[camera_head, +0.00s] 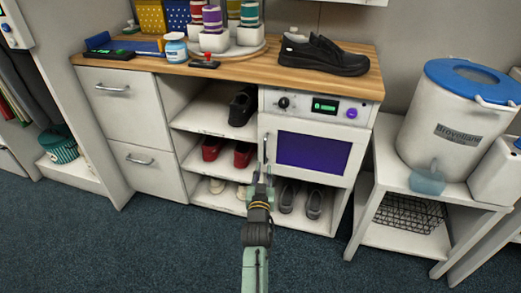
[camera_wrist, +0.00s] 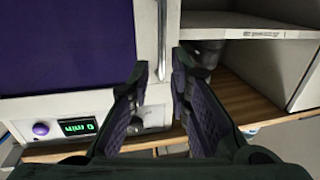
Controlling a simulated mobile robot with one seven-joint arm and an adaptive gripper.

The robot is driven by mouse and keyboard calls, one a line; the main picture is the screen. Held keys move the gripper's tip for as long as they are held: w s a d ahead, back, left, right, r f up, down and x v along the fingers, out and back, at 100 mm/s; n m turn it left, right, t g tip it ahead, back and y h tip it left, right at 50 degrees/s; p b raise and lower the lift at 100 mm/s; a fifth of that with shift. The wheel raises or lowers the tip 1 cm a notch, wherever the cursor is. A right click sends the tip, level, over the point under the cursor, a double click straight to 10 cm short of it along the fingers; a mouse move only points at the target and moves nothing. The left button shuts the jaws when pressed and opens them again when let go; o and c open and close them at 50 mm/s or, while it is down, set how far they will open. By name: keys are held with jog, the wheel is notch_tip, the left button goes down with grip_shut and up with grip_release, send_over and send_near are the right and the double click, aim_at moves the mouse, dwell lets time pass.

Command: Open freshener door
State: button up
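The freshener (camera_head: 308,106) is a white unit under the wooden counter. It has a knob, a green display and a purple button above its door. The door (camera_head: 337,173), with a purple window, looks shut. Its upright bar handle (camera_head: 265,148) is on the door's left edge. In the wrist view, which is upside down, the purple window (camera_wrist: 65,45) is at the left and the handle (camera_wrist: 162,38) is at the top middle. My gripper (camera_head: 262,178) is in front of the handle's lower part. In the wrist view my gripper (camera_wrist: 160,66) is open, with the handle lined up between its fingertips; contact cannot be told.
Open shelves with shoes (camera_head: 212,148) are left of the door. A black shoe (camera_head: 324,55) stands on the counter (camera_head: 238,75) above. A white side table (camera_head: 388,168) with a blue-lidded bucket (camera_head: 445,122) is at the right. Carpet in front is clear.

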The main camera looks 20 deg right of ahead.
aim_at(265, 153)
jog(key=p+x, duration=0.1)
jog(key=x, duration=0.9)
jog(key=shift+w+r, duration=0.15)
jog(key=shift+w, duration=0.05)
grip_shut()
dwell(0.3)
